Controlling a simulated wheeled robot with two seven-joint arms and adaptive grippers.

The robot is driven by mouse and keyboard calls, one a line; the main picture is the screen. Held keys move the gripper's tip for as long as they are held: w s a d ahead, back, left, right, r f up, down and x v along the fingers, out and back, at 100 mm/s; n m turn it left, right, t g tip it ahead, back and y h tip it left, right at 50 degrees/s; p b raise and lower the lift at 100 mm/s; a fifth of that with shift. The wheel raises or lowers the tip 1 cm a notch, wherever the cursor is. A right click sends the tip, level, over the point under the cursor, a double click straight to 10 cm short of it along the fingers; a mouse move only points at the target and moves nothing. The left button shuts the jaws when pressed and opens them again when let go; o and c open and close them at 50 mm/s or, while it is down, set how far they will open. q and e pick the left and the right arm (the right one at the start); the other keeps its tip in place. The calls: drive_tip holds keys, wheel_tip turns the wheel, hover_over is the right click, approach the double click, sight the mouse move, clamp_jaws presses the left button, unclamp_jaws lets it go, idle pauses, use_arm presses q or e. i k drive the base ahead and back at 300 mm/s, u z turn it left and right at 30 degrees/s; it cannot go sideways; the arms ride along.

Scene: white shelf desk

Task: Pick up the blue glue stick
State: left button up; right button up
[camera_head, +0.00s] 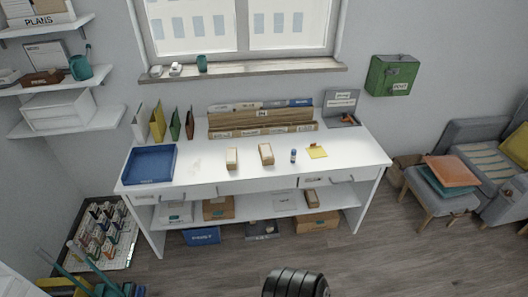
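A small upright blue stick with a light band, which looks like the blue glue stick (293,156), stands on the white desk (215,178), right of centre. It is small in this view, so its details are hard to tell. It stands apart, between a box to its left and a yellow note pad to its right. Neither of my grippers is in view.
Two small brown-and-white boxes (266,154) stand left of the stick. A yellow note pad (317,151) lies to its right. A blue tray (124,178) is at the desk's left end. A wooden organizer (262,119) lines the back. The desk's right end is clear.

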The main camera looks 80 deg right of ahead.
sight(293, 160)
drive_tip(key=z, duration=0.25)
drive_tip(key=i, duration=1.2)
drive_tip(key=z, duration=1.35)
drive_tip(key=i, duration=0.85)
drive_tip(key=z, duration=1)
